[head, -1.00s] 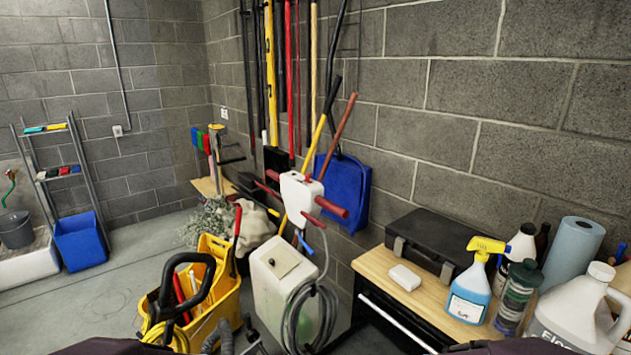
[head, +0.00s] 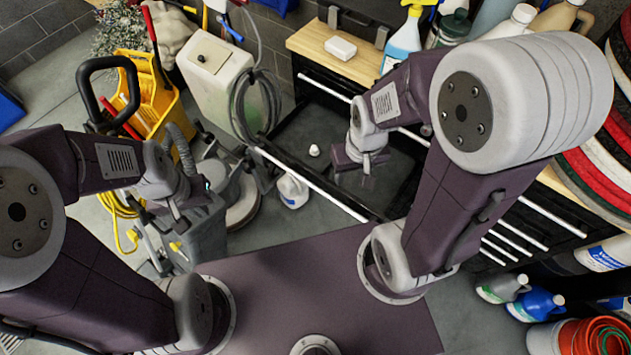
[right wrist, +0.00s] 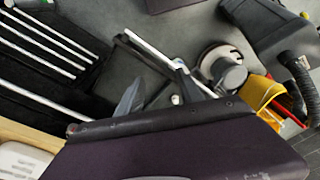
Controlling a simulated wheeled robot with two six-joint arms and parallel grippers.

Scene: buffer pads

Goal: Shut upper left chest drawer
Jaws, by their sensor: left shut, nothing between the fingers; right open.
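The upper left chest drawer (head: 295,130) is pulled out of the black chest under a wooden top (head: 310,44). Its dark tray is bare apart from a small white object (head: 314,151). A long silver handle (head: 310,182) runs along its front edge, which faces me. The drawer also shows in the right wrist view, with its handle (right wrist: 147,52). My right gripper (head: 368,182) is open and empty, pointing down over the right part of the drawer. My left gripper (head: 205,192) is shut and empty, left of the drawer, over the grey cleaning machine.
A yellow mop bucket (head: 150,100) and a white tank (head: 215,70) with a coiled hose stand left of the chest. A white jug (head: 292,190) is beside the drawer front. A white soap bar (head: 341,48) and bottles stand on the chest top.

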